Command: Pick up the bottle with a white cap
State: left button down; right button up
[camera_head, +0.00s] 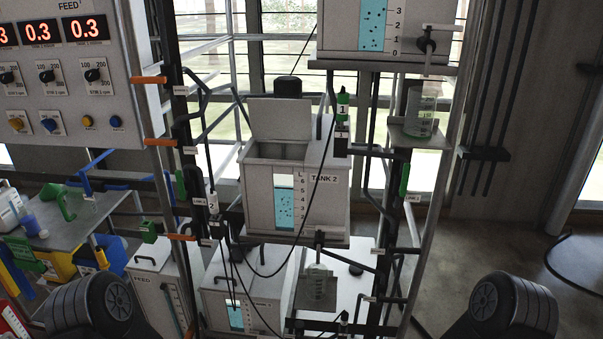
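I cannot clearly make out a bottle with a white cap. A clear container with a green label (421,112) stands on a small shelf (420,138) at the upper right of the rig, under a tank outlet. A second clear container (318,283) sits below the outlet of TANK 2 (292,195); its top is partly hidden. A small blue item (31,225) stands on the grey bench at the left, too small to identify. Neither gripper shows; only dark rounded parts, likely my arms, appear at the lower left and lower right.
A control panel (70,75) with red displays and knobs fills the upper left. The grey bench (85,215) holds a green jug-like item (60,200). Pipes, cables and orange and green valve handles crowd the rig. Floor (470,225) is open at the right, beside a dark round-edged surface (580,265).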

aim_at(29, 224)
jog(key=u, duration=1.55)
jog(key=i+j+z, duration=0.1)
jog(key=z, duration=0.35)
jog(key=i+j+z, duration=0.15)
jog(key=z, duration=0.35)
jog(key=i+j+z, duration=0.1)
jog(key=j+z, duration=0.15)
jog(key=z, duration=0.2)
jog(key=i+j+z, duration=0.15)
jog(key=j, duration=0.5)
jog(key=i+j+z, duration=0.15)
jog(key=j, duration=0.45)
jog(key=j+z, duration=0.1)
jog(key=j, duration=0.55)
